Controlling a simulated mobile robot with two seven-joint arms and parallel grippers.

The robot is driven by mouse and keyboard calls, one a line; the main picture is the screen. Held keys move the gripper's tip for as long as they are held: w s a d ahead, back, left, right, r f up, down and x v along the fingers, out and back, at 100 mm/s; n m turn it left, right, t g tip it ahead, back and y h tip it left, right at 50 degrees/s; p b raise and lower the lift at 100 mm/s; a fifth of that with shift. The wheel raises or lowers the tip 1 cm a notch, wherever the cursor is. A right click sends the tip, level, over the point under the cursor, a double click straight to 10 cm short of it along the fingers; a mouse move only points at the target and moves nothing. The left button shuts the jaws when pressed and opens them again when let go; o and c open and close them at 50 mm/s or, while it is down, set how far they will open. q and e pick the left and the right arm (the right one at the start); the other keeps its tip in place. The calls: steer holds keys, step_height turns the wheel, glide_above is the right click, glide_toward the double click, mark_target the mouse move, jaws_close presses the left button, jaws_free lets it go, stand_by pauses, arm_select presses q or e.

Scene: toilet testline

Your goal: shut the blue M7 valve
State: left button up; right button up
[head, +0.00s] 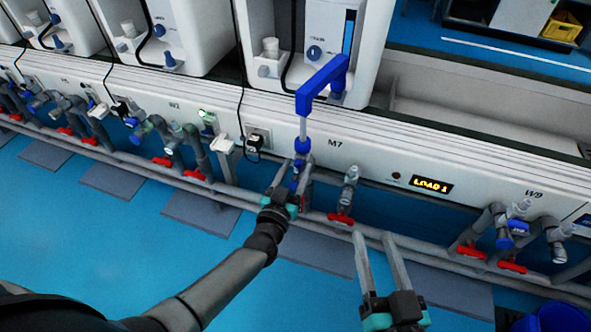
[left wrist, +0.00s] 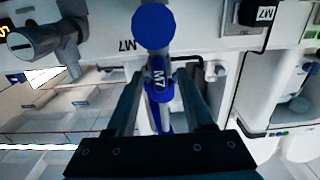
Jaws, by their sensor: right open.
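The blue M7 valve (head: 301,163) sits on the pipework below the M7 label, under a blue elbow pipe (head: 322,82). My left gripper (head: 287,182) is at the valve. In the left wrist view its two fingers (left wrist: 160,92) stand either side of the handle, with a small gap visible, so it looks open. My right gripper (head: 375,245) is open and empty, to the right, in front of the lower pipe.
Grey pipes with several red-handled valves (head: 341,218) run along the white bench front. A valve with a blue part (head: 517,227) is at the right, near the W9 label. A lit LOAD 1 display (head: 432,184) is between M7 and W9. Blue floor lies in front.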

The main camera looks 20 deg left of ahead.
arm_select(q)
jaws_close()
